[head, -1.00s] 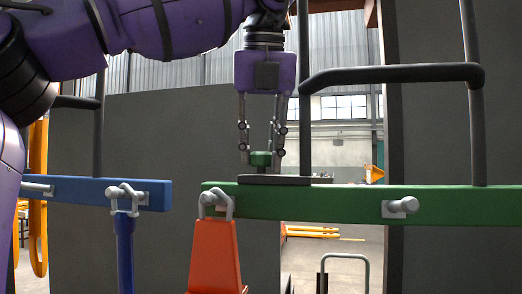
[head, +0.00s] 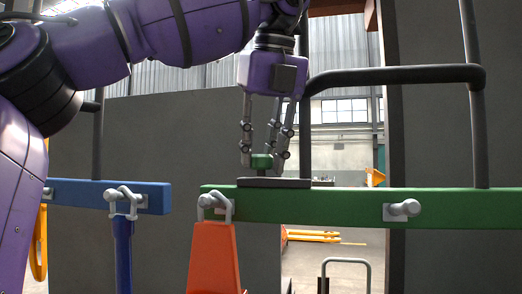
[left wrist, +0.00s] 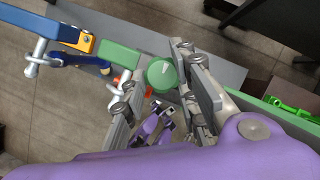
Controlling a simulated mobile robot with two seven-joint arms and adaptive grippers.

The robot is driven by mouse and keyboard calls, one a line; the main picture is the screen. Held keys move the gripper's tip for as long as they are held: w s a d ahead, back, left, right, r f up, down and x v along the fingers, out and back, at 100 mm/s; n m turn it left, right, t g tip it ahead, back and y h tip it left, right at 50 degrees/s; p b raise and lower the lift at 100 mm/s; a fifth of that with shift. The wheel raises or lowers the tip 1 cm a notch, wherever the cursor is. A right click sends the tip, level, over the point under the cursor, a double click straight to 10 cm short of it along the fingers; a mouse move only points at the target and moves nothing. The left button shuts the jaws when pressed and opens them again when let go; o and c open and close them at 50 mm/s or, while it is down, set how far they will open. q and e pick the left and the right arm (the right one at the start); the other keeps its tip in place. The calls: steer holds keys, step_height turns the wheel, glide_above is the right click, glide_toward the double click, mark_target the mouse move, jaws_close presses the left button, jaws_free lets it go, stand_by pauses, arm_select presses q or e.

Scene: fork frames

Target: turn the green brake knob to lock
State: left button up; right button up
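The green brake knob (head: 261,161) stands on a dark plate (head: 272,182) on top of the green beam (head: 300,205). In the left wrist view the knob (left wrist: 161,73) is a round green disc with a short white mark on its top. My left gripper (head: 263,164) points down from above, with its fingers on both sides of the knob. It looks shut on the knob, though finger contact is hard to see exactly. In the left wrist view the left gripper (left wrist: 160,80) has the knob between its fingertips.
A black handrail (head: 395,76) rises from the green beam, right of the gripper. A blue beam (head: 90,195) lies left, across a gap. An orange piece (head: 213,258) hangs from a shackle on the green beam. A grey bolt (head: 404,209) sticks out of its front.

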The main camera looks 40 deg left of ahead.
arm_select(q)
steer(key=o, duration=0.3)
steer(key=shift+s+d+r, duration=0.1)
steer(key=shift+s, duration=0.05)
arm_select(e)
steer(key=shift+d, duration=0.1)
steer(key=shift+w+a+r, duration=0.1)
steer(key=shift+w+a, duration=0.15)
steer(key=shift+w, duration=0.1)
